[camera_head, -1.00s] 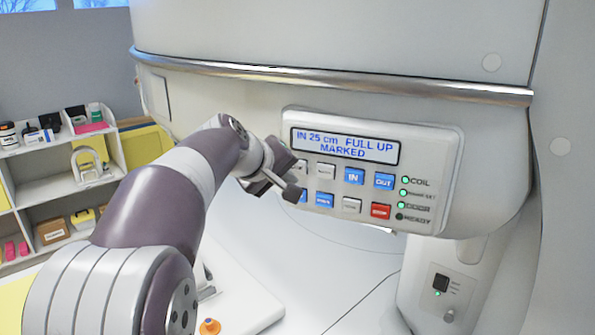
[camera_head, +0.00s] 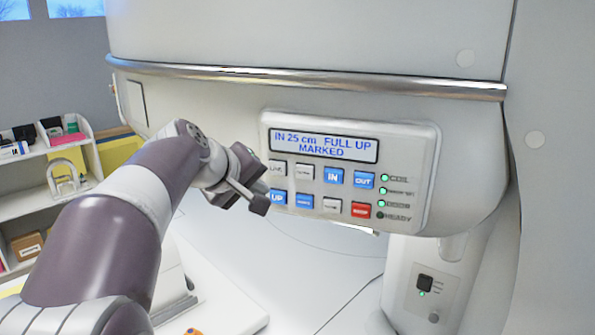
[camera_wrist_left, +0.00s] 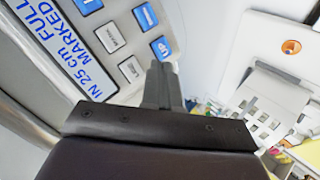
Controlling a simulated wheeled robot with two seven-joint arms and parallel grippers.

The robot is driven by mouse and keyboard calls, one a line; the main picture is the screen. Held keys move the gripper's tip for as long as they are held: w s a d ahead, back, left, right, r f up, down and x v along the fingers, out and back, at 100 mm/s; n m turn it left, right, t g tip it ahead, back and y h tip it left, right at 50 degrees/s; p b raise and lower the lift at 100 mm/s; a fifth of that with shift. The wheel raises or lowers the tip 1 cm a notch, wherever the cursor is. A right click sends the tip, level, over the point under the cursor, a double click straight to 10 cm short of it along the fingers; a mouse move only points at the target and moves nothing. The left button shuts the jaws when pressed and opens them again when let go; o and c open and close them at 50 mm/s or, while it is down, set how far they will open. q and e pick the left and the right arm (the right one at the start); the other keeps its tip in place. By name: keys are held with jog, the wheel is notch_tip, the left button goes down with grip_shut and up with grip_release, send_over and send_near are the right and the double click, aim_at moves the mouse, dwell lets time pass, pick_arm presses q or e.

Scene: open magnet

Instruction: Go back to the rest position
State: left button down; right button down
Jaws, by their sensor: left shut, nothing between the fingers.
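My left gripper (camera_head: 259,204) is shut and empty in the head view, just in front of the lower left corner of the control panel (camera_head: 402,215). The panel display (camera_head: 322,146) reads "IN 25 cm FULL UP MARKED". In the head view the UP button (camera_head: 278,197) is close to the fingertips. I cannot tell whether they touch anything. My right gripper is out of view.
The panel sits on the big white magnet housing (camera_head: 300,45) under a metal rail (camera_head: 300,76). Shelves (camera_head: 30,205) with small boxes stand at the left. A pedestal (camera_head: 400,270) with a small switch is at the lower right. The space below the panel is open.

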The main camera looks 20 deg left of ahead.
pick_arm(q)
jog(key=s+d+f+m+g+y+b, duration=0.1)
jog(key=s+f+m+g, duration=0.1)
jog(key=f, duration=0.8)
jog(key=s+f+m+g+b, duration=0.1)
jog(key=s+f+m+g, duration=0.15)
jog(key=f, duration=0.75)
jog(key=s+d+f+m+g+b, duration=0.2)
jog(key=s+f, duration=0.4)
jog(key=f, duration=0.3)
jog(key=s+d+f+m+g+b, duration=0.1)
jog(key=s+d+f+m+g, duration=0.1)
jog(key=s+d+f+m, duration=0.2)
jog(key=s+d+f, duration=0.3)
jog(key=f, duration=0.2)
jog(key=shift+d+f+b, duration=0.2)
jog(key=shift+f+b, duration=0.1)
jog(key=shift+b, duration=0.1)
jog(key=shift+g, duration=0.35)
